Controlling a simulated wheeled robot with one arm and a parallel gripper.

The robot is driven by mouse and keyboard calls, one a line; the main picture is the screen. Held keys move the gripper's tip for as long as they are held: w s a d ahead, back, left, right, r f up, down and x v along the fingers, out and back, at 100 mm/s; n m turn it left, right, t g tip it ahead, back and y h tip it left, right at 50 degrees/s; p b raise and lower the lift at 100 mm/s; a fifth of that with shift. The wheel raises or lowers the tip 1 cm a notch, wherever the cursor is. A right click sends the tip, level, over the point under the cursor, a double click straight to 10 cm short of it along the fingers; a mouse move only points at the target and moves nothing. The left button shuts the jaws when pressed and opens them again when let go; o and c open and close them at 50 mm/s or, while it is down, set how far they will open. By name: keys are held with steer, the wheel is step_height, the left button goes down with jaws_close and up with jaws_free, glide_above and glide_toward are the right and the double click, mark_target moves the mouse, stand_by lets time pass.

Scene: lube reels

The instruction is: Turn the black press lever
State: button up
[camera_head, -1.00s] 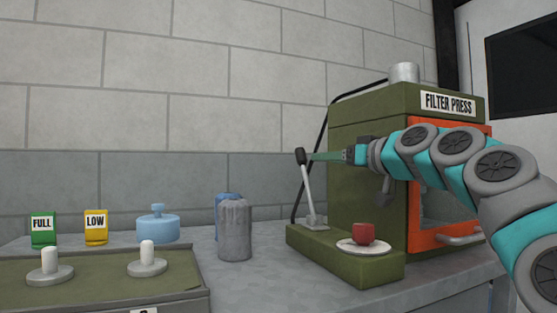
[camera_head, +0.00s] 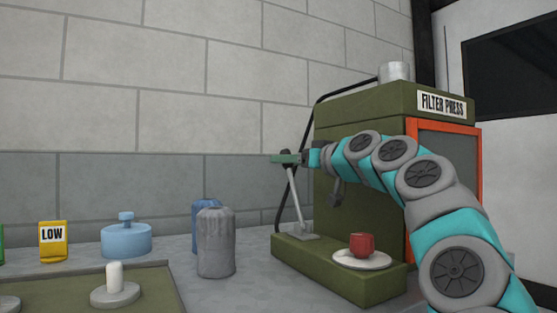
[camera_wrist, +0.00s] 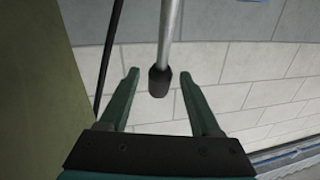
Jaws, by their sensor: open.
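The press lever (camera_head: 294,205) is a thin grey rod on the base of the green filter press (camera_head: 355,150), leaning slightly to the left. My gripper (camera_head: 283,158) is at the lever's top end and hides its black knob in the head view. In the wrist view the black knob (camera_wrist: 159,82) shows between the tips of my open gripper (camera_wrist: 158,74). Gaps show on both sides of the knob, and neither finger appears to touch it.
A red cup (camera_head: 361,243) on a white saucer (camera_head: 362,261) stands on the press base. A grey canister (camera_head: 215,243), a blue container (camera_head: 126,241) and a yellow LOW packet (camera_head: 53,241) stand to the left. A black hose (camera_head: 300,148) runs behind the lever.

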steer(key=p+x, duration=0.1)
steer(key=x, duration=0.3)
steer(key=shift+w+a, duration=0.15)
steer(key=shift+c, duration=0.3)
jaws_close()
stand_by(1.2)
